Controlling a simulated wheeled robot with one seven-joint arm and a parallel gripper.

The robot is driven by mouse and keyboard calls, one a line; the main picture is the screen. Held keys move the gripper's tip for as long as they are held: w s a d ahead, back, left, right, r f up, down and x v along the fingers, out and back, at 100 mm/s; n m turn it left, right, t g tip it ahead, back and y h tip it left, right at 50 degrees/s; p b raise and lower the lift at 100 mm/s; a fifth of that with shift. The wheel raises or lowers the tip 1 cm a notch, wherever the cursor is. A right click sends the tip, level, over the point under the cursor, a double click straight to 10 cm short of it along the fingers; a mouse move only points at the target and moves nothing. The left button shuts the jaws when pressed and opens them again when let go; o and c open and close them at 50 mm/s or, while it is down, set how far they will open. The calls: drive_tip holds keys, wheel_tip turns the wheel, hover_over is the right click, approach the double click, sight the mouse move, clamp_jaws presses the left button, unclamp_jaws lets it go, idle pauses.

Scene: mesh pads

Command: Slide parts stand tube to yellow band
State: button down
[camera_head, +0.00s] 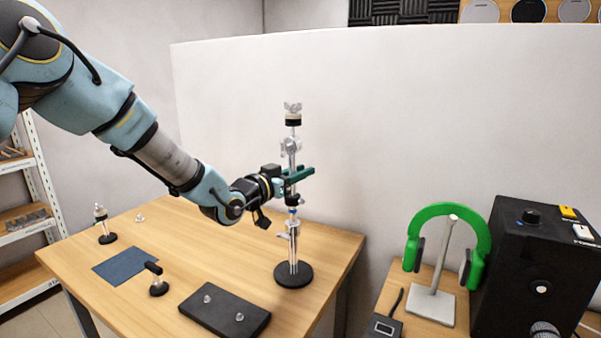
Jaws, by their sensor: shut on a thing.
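The parts stand (294,245) is an upright chrome stand on a round black base, on the wooden table. Its tube carries a black collar and wing-nut fittings at the top, a clamp in the middle and a blue mark below my gripper. My gripper (298,178), with green fingers, reaches in from the left at mid-height and is shut on the stand's tube (292,162). The fingers hide part of the tube. I cannot make out a yellow band on the tube in this view.
On the wooden table (200,235) are a black tray (226,312) with small metal parts, a blue mat (125,266), a black-handled tool (156,280) and a small stand (103,225). Green headphones (445,217) and a black speaker (535,275) stand at right. A white partition rises behind.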

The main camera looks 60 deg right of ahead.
drive_tip(key=shift+r, duration=0.1)
idle(0.7)
drive_tip(key=shift+r+b, duration=0.5)
drive_tip(key=shift+r, duration=0.6)
drive_tip(key=c, duration=0.7)
unclamp_jaws()
drive_tip(key=shift+f, duration=0.1)
drive_tip(key=w+a+b, duration=0.2)
drive_tip(key=a+b, duration=0.2)
drive_tip(key=a, duration=0.6)
drive_tip(key=shift+a, duration=0.35)
